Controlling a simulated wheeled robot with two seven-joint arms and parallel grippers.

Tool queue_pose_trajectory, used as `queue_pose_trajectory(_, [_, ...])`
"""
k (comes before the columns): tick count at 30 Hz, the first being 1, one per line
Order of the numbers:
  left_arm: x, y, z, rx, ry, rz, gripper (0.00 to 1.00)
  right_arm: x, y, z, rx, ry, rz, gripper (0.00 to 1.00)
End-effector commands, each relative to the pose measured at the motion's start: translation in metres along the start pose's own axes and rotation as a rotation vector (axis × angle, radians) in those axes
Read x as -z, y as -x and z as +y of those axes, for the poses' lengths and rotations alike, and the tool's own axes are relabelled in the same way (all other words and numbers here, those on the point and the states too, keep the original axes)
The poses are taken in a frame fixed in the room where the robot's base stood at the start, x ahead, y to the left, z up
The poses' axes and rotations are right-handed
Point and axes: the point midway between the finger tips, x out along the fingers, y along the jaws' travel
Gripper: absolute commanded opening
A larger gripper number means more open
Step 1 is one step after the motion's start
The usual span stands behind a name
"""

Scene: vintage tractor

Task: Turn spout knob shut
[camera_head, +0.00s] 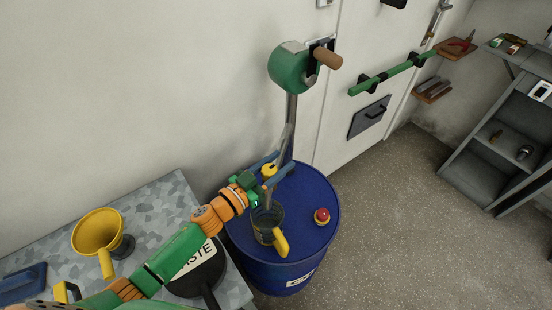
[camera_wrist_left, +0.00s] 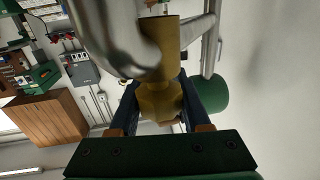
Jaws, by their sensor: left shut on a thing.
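The yellow spout knob (camera_head: 269,170) sits above the blue barrel (camera_head: 318,205), near the pipe (camera_head: 290,125) of the green hand pump (camera_head: 290,68). My left gripper (camera_head: 277,167) reaches it from the left, with its blue fingers on either side of the knob. In the left wrist view the knob (camera_wrist_left: 160,100) looks brass-yellow and faceted, and my left gripper (camera_wrist_left: 165,95) is shut on it. The bare metal spout (camera_wrist_left: 112,35) curves close above it. A measuring jug (camera_head: 268,222) with a yellow handle stands on the barrel under my gripper. My right gripper is out of view.
Shelves (camera_head: 490,150) stand far right. The floor (camera_head: 400,200) between is clear.

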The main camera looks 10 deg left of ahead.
Motion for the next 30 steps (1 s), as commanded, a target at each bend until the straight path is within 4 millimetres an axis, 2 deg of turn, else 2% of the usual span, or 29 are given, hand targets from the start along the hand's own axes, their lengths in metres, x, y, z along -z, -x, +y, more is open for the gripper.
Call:
queue_pose_trajectory(8, [-0.004, 0.001, 0.006, -0.260, -0.007, -0.001, 0.00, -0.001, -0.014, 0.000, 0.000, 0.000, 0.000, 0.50])
queue_pose_trajectory(14, [-0.007, 0.002, 0.011, -0.450, -0.008, 0.001, 0.00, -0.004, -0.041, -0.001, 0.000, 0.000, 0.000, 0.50])
queue_pose_trajectory(30, [-0.011, 0.011, 0.024, -0.901, -0.005, 0.001, 0.00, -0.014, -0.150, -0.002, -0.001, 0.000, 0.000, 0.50])
